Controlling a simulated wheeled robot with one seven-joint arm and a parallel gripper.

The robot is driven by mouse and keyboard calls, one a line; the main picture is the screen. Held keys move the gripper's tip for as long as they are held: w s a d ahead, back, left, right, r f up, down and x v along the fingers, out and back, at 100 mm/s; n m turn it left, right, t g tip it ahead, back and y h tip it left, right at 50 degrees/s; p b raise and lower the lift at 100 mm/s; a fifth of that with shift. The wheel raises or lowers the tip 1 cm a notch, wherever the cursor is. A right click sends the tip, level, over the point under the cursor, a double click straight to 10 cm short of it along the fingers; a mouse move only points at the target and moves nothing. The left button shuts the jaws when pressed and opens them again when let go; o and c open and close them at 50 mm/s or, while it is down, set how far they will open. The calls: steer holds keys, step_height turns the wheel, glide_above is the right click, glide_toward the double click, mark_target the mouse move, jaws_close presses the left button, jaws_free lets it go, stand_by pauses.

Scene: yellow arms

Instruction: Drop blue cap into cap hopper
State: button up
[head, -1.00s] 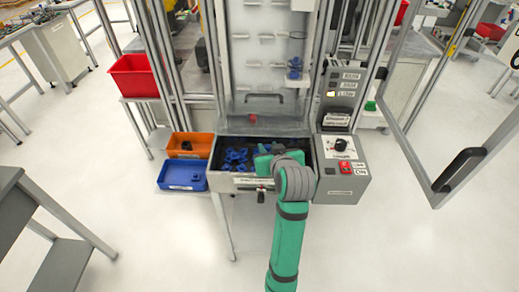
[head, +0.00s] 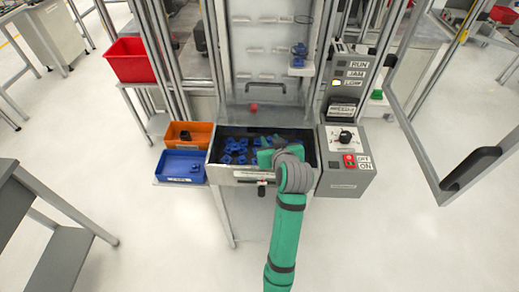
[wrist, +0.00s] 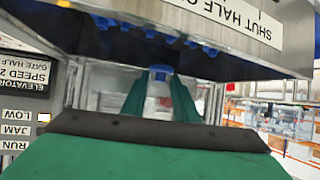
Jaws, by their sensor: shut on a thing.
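My gripper (head: 268,158) is over the right part of the cap hopper (head: 225,174), an open grey metal bin with a dark inside. In the wrist view my gripper's green fingers (wrist: 161,84) are shut on a blue cap (wrist: 161,71), which is partly hidden between them. The hopper wall (wrist: 215,20) shows upside down across the top of the wrist view. Several blue caps (head: 235,148) lie in the hopper. In the head view my wrist hides the held cap, and I cannot tell its height above the bin.
A blue tray (head: 170,170) holding a blue piece and an orange bin (head: 201,131) stand left of the hopper. A control box (head: 345,178) adjoins its right side. A panel with its LOW lamp lit (head: 340,84) stands behind. An open door frame (head: 425,150) is at right.

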steer(key=shift+f, duration=0.25)
steer(key=o, duration=1.1)
steer(key=shift+w, duration=0.1)
steer(key=v, duration=1.1)
